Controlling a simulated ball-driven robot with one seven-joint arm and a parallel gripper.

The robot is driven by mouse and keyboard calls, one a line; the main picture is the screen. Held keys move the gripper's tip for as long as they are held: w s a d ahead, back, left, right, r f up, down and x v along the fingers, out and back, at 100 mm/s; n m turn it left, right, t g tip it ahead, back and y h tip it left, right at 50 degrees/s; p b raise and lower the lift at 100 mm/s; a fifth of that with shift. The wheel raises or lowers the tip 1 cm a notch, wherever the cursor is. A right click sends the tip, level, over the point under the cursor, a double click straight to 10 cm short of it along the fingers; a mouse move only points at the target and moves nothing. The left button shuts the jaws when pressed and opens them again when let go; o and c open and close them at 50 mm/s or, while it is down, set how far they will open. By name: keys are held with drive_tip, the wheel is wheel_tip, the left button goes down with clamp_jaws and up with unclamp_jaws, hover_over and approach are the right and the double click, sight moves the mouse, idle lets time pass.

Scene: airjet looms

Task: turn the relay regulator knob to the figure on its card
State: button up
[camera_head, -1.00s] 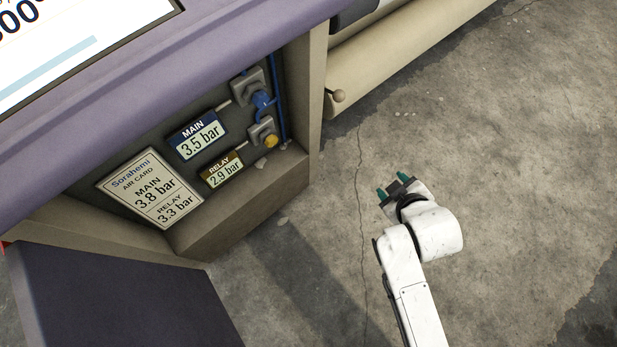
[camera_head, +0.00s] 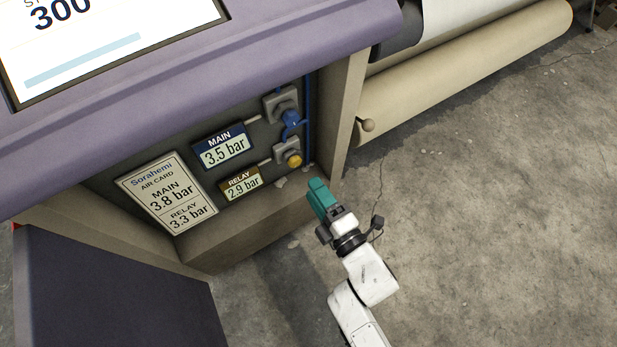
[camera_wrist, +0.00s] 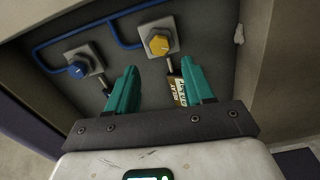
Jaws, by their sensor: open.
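The yellow relay regulator knob (camera_head: 293,160) sits on a grey block in the recess under the loom's purple top. In the wrist view the knob (camera_wrist: 159,44) is ahead, between and beyond the fingertips. The relay display (camera_head: 241,184) reads 2.9 bar. The air card (camera_head: 167,194) reads MAIN 3.8 bar and RELAY 3.3 bar. My gripper (camera_head: 317,186) is below and right of the knob, apart from it. In the wrist view my gripper (camera_wrist: 160,78) has two teal fingers spread, with nothing between them.
The blue main knob (camera_head: 292,119) and the main display (camera_head: 222,148), reading 3.5 bar, are above the relay pair. Blue tubing runs beside them. The recess's beige side wall (camera_head: 346,115) is close on the right. A dark panel (camera_head: 110,290) stands lower left. Floor on the right is clear.

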sight(297, 164)
drive_tip(key=shift+b+x, duration=1.05)
drive_tip(key=shift+x, duration=2.5)
drive_tip(key=shift+c, duration=0.5)
drive_tip(key=c, duration=0.7)
